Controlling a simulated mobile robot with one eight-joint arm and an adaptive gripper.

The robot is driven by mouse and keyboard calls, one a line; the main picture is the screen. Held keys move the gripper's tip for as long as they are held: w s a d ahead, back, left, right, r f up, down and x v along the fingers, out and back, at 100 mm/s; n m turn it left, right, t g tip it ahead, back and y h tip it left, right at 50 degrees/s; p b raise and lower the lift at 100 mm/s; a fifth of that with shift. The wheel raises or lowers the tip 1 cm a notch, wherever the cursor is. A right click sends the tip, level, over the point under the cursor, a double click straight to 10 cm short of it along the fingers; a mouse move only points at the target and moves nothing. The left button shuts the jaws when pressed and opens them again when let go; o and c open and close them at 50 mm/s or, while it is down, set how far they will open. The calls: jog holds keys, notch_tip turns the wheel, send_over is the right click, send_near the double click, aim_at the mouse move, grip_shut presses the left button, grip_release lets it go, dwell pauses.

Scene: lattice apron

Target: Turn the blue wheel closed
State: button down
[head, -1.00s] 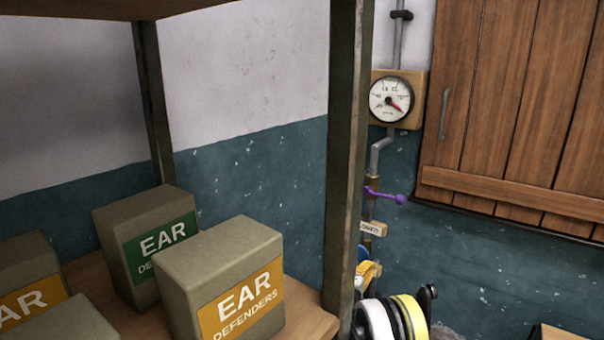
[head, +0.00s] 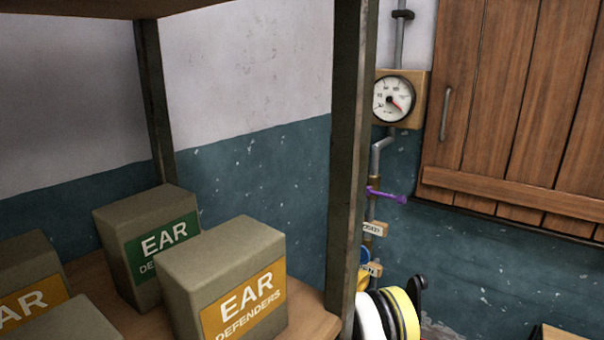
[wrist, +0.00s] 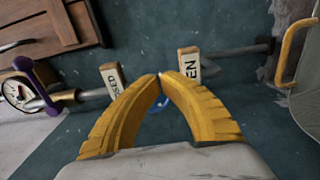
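The blue wheel (head: 364,256) is on the wall pipe in the head view, partly hidden by the shelf post. In the wrist view only a little blue of the wheel (wrist: 161,102) shows through the gap between my fingers. My gripper (wrist: 160,76) has curved yellow fingers with their tips together, holding nothing I can see. The tips lie between two lettered tags, one ending in "SED" (wrist: 114,80) and one ending in "EN" (wrist: 188,65). Whether the fingers touch the wheel I cannot tell.
A shelf post (head: 348,150) stands before the pipe. Ear defender boxes (head: 222,275) fill the shelf at left. A purple lever (head: 388,195) and a gauge (head: 393,99) sit above the wheel. A wooden shutter (head: 510,110) is at right. A yellow handle (wrist: 290,55) shows at the wrist view's right.

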notch_tip(320, 180, up, 5)
jog(key=x, duration=0.6)
jog(key=shift+a, duration=0.15)
jog(key=shift+w+r, duration=0.1)
dwell(0.3)
jog(key=shift+w, duration=0.1)
dwell(0.4)
